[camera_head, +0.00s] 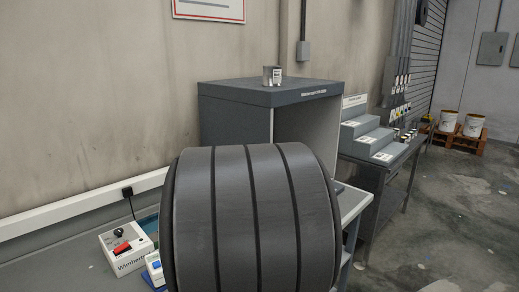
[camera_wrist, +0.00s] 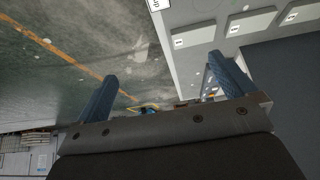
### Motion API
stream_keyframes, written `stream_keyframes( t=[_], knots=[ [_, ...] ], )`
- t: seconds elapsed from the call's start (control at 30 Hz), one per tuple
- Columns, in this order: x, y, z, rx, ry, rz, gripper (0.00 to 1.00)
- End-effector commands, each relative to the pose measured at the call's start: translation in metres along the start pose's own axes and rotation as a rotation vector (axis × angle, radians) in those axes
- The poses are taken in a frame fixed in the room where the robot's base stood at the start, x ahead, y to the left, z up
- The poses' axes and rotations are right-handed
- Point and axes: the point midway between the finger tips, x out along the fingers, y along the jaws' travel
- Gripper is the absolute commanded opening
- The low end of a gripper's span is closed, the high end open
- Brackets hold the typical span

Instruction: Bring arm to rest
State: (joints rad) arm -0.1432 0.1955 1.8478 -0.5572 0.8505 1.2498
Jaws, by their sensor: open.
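My gripper (camera_wrist: 163,68) shows in the wrist view, with its two blue fingers wide apart and nothing between them. Beyond the fingers are the concrete floor (camera_wrist: 60,50) on the left and a grey stepped rack (camera_wrist: 205,36) at the upper right. In the head view the gripper is not visible. A large dark ribbed cylinder, part of my arm, fills the lower middle and hides part of the bench behind it.
A dark grey booth (camera_head: 235,110) stands behind my arm with a small can (camera_head: 267,76) on top. A white box with a red switch (camera_head: 125,250) sits at left. The stepped rack (camera_head: 363,140) stands on a table to the right. Buckets (camera_head: 473,126) rest on a pallet; the right floor is clear.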

Motion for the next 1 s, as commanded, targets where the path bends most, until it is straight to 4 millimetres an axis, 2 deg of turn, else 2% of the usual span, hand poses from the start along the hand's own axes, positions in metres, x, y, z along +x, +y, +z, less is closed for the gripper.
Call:
stream_keyframes(
  t=[0.03, 0.07, 0.1, 0.4, 0.6, 1.0],
  knots=[
    [0.002, 0.009, -0.003, 0.003, 0.002, 0.001, 1.00],
    [0.004, 0.007, -0.001, 0.000, 0.001, 0.001, 1.00],
    [0.006, -0.002, 0.005, -0.006, 0.000, 0.000, 1.00],
    [0.020, -0.045, 0.035, -0.005, 0.000, 0.000, 1.00],
    [0.027, -0.064, 0.047, -0.003, 0.001, 0.000, 1.00],
    [0.029, -0.070, 0.052, 0.000, 0.002, 0.000, 1.00]
  ],
)
